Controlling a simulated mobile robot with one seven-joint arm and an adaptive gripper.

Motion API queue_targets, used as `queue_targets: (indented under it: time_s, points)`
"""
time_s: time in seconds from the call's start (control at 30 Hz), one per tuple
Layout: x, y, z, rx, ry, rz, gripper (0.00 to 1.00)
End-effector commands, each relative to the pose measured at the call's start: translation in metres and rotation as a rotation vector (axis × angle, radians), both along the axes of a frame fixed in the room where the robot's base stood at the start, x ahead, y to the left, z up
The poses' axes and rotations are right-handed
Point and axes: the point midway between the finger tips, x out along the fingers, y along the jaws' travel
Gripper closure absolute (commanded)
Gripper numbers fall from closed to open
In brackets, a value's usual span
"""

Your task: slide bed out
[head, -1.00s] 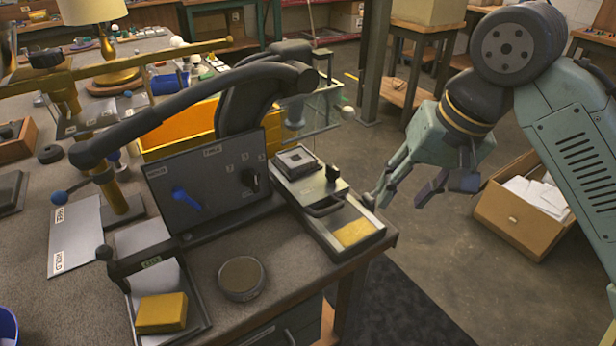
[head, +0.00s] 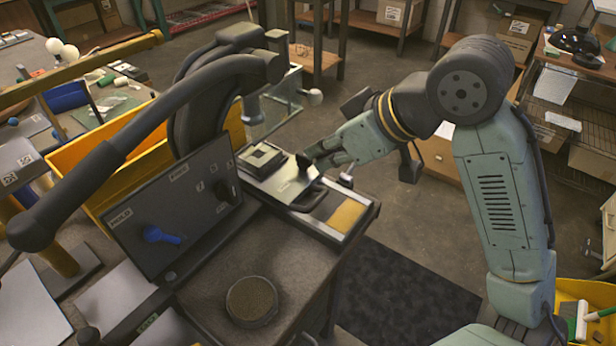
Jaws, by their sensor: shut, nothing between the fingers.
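The bed (head: 284,187) is a light grey plate with a dark square block (head: 261,158) on its far left part. It lies on a longer framed base (head: 331,235) at the table's right edge. A black knob (head: 304,162) stands up on the bed, and a dark loop handle (head: 309,200) is at its near end. A yellow pad (head: 347,216) shows on the base beyond the handle. My gripper (head: 318,158) is shut and empty, right beside the knob on its right side. I cannot tell whether its fingertips touch the knob.
A dark panel (head: 135,225) with a blue lever stands left of the bed. A thick black curved arm (head: 100,170) rises above it. A yellow bin (head: 100,190) is behind. A round dark puck (head: 252,300) lies on the table in front. Floor is open to the right.

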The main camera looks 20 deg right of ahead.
Motion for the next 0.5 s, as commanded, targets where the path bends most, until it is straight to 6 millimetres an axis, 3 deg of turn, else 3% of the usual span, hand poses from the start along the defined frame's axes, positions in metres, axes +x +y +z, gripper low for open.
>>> queue_targets:
  time_s: [0.4,0.5]
  points:
    - [0.048,0.032,-0.063,0.001,0.004,0.002,1.00]
    - [0.036,0.022,-0.064,0.003,0.002,-0.008,1.00]
